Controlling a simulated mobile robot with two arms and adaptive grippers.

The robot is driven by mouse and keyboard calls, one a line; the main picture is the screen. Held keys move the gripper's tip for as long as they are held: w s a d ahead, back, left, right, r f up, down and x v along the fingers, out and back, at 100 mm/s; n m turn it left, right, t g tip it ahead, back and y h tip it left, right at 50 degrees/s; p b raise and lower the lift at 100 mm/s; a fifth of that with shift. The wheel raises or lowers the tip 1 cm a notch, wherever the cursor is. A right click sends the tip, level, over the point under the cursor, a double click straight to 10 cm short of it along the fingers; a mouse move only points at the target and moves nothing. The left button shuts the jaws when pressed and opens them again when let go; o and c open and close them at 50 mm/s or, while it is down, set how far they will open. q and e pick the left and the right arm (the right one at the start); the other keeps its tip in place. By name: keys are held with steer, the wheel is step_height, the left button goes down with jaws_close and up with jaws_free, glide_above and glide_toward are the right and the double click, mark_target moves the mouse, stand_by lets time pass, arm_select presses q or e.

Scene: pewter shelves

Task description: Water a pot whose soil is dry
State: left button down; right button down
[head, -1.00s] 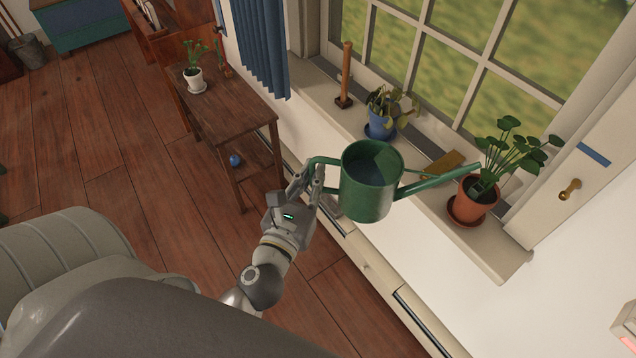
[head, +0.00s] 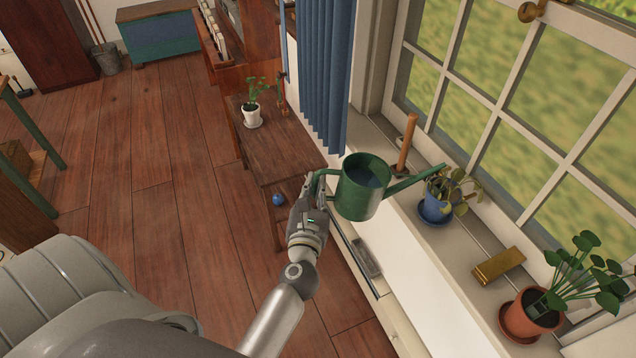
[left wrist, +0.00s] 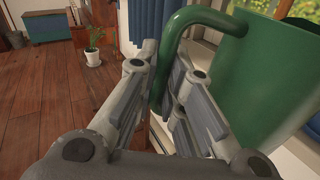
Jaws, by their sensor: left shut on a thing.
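My left gripper (head: 318,192) is shut on the handle of a green watering can (head: 362,190), which also fills the right of the left wrist view (left wrist: 262,85). The can is about upright, with dark water visible inside. Its spout points right, its tip near the plant in the blue pot (head: 436,206) on the windowsill; that plant droops and has yellowish leaves. A terracotta pot (head: 536,318) with a leafy green plant stands at the sill's near end. A white pot (head: 251,115) with a green plant stands on the wooden side table. The soil is hard to make out. My right gripper is not in view.
The windowsill (head: 455,290) also holds a brass-coloured block (head: 499,266) between the blue and terracotta pots, and an upright wooden-handled tool (head: 406,145). A blue curtain (head: 325,75) hangs behind the can.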

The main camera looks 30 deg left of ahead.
arm_select(q)
steer(key=shift+a+r+m+p, duration=0.2)
steer(key=shift+r+m+p, duration=0.3)
steer(key=shift+r+p, duration=0.6)
steer(key=shift+s+r+m+p, duration=0.1)
steer(key=shift+m+p, duration=0.2)
steer(key=shift+p, duration=0.6)
steer(key=shift+r, duration=0.1)
steer(key=shift+r+p, duration=0.45)
steer(key=shift+p, duration=0.35)
steer(key=shift+r, duration=0.15)
steer(key=shift+r+m+p, duration=0.1)
steer(key=shift+m+p, duration=0.2)
steer(key=shift+p, duration=0.05)
